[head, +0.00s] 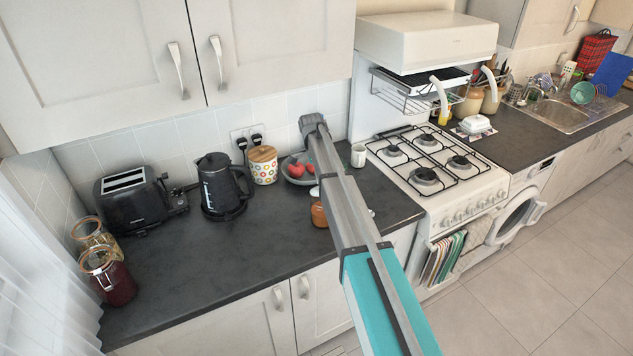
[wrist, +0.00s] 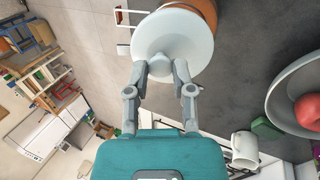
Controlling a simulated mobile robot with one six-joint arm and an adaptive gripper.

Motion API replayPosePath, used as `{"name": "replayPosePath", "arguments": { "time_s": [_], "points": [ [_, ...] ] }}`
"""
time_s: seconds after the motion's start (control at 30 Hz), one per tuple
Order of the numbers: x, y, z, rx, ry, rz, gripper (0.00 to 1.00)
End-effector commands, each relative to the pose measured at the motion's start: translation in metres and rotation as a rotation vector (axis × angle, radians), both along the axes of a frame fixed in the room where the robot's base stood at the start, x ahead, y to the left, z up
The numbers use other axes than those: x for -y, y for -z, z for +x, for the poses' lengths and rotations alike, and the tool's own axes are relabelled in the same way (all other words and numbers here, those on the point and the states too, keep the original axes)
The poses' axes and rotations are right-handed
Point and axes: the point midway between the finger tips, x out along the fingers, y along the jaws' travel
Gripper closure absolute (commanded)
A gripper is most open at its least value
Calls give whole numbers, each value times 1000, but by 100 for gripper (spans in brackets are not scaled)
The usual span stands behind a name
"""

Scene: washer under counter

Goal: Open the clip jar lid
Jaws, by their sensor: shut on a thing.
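Two clip jars stand at the left end of the counter. One holds dark red contents (head: 115,285); a paler jar (head: 90,236) is behind it. Both have orange-ringed tops, too small to tell whether they are latched. My gripper (wrist: 160,72) is far to their right, out of sight behind my arm in the head view. In the wrist view it is shut on the knob of a round white lid (wrist: 172,38). An orange-brown jar (wrist: 203,10) shows partly behind that lid, and beside my arm in the head view (head: 318,212). I cannot tell whether the lid touches it.
A toaster (head: 132,200), black kettle (head: 222,187) and spotted canister (head: 263,170) line the wall. A bowl (wrist: 280,115) with red fruit and a white mug (wrist: 244,148) are near my gripper. The hob (head: 430,165) is right. The counter's front middle is clear.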

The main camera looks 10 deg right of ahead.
Motion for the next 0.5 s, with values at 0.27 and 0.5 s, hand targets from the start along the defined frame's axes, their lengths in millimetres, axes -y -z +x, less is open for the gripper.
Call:
{"name": "replayPosePath", "arguments": {
  "time_s": [0.27,0.5],
  "points": [
    [6,0,1,-2,8,0,100],
    [10,0,1,-1,14,0,32]
  ]
}}
